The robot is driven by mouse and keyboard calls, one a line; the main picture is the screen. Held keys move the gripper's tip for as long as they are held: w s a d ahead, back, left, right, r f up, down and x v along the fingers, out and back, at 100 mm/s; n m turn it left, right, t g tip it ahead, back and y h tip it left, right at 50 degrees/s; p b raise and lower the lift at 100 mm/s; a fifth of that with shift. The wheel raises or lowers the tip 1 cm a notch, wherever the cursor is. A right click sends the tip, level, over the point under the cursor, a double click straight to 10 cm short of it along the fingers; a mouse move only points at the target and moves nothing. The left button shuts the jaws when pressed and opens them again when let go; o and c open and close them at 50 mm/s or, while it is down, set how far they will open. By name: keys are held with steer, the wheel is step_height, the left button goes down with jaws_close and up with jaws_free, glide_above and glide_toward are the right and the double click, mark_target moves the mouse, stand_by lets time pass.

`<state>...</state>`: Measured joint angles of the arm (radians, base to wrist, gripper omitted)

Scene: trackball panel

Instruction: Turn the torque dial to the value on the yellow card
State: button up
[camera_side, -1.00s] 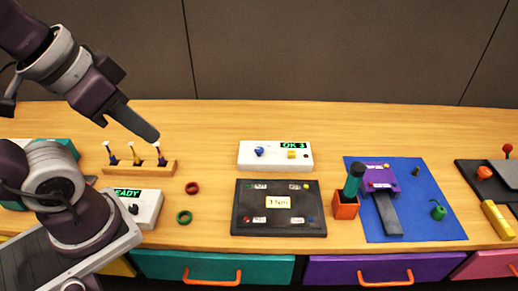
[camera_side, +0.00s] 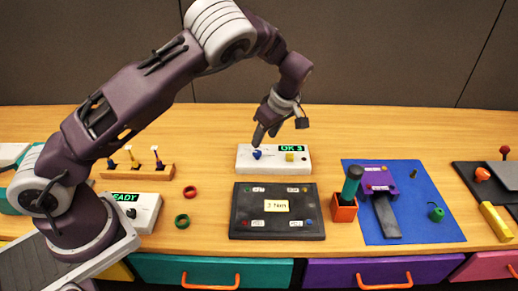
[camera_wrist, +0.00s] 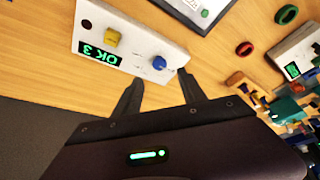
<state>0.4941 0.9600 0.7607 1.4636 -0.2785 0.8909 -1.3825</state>
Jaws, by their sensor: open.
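A white panel (camera_side: 302,167) with a blue knob or ball (camera_side: 257,155), a yellow knob (camera_side: 290,157) and a green display reading "OK 3" stands mid-table. My gripper (camera_side: 266,136) is open, pointing down just above the blue part. In the wrist view the blue part (camera_wrist: 159,63) lies just beyond and between my fingertips (camera_wrist: 160,80), apparently not gripped; the yellow knob (camera_wrist: 113,37) is to its left. The pale yellow card (camera_side: 276,206) lies on the black tray (camera_side: 244,222); its small text seems to start with 3. I cannot tell which part is the torque dial.
A white "READY" box (camera_side: 150,205) with a dark knob stands left, near a red ring (camera_side: 190,192) and a green ring (camera_side: 182,221). An orange holder (camera_side: 345,212) with a teal-handled tool and a blue mat (camera_side: 420,222) with a purple device are right.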

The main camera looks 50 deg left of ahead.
mark_target(257, 152)
steer(key=x, duration=0.7)
steer(key=shift+f, duration=0.15)
jaws_close()
